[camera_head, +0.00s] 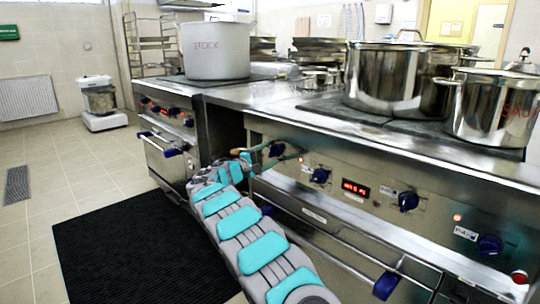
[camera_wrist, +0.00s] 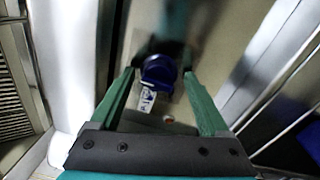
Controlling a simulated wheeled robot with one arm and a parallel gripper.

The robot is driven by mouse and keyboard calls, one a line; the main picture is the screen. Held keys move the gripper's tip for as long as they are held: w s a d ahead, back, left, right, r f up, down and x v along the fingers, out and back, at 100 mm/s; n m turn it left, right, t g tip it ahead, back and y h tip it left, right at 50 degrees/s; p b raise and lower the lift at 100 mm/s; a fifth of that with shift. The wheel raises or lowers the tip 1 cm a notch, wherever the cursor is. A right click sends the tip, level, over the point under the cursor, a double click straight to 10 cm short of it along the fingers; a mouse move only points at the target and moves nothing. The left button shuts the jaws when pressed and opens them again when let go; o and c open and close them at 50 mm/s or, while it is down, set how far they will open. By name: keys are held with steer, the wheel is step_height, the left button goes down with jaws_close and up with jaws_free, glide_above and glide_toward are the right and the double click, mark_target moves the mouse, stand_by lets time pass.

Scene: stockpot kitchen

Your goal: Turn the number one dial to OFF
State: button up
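A blue dial (camera_head: 277,150) is at the left end of the front panel of the right-hand stove. My gripper (camera_head: 284,152) is at this dial, its green fingers either side of it. In the wrist view, the dial (camera_wrist: 160,70) sits between the tips of my open gripper (camera_wrist: 158,80), with a gap visible on each side. A small white label (camera_wrist: 147,99) is beside the dial. Its print is too small to read, so I cannot tell its number or setting.
More blue dials (camera_head: 320,175), (camera_head: 408,200) and (camera_head: 490,244) line the panel, with a red display (camera_head: 355,188) among them. An oven handle (camera_head: 386,285) sticks out below. Steel pots (camera_head: 384,78) stand on top. A black mat (camera_head: 130,250) covers the floor at left.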

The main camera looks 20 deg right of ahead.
steer(key=v, duration=0.7)
steer(key=shift+a+b, duration=0.35)
steer(key=shift+b, duration=0.05)
steer(key=shift+s, duration=0.15)
